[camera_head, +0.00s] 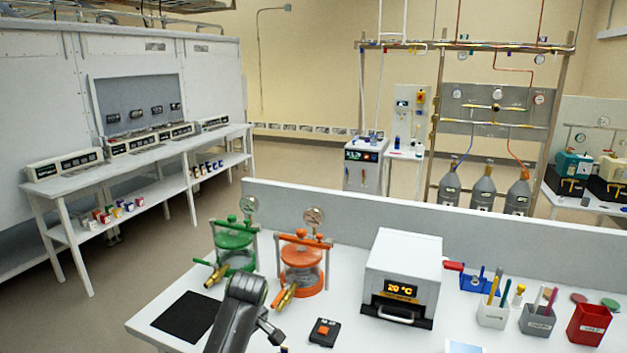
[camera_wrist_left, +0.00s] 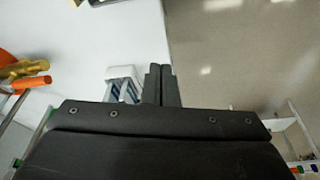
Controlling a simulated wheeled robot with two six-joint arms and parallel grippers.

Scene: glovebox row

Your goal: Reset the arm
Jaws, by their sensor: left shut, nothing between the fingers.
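My left arm (camera_head: 238,312) reaches in from the bottom of the head view, dark grey, over the white bench in front of the orange vessel. My left gripper (camera_wrist_left: 160,72) shows in the left wrist view with its two dark fingers pressed together and nothing between them. It is above the white bench, near the edge where the floor begins. I cannot make out its fingertips clearly in the head view. My right gripper is in neither view.
A green vessel (camera_head: 234,240) and an orange vessel (camera_head: 302,257) with brass valves stand behind my arm. A black mat (camera_head: 186,317) lies left of it. A white oven (camera_head: 405,265), an orange-black switch box (camera_head: 325,332) and pen cups (camera_head: 492,315) are to the right.

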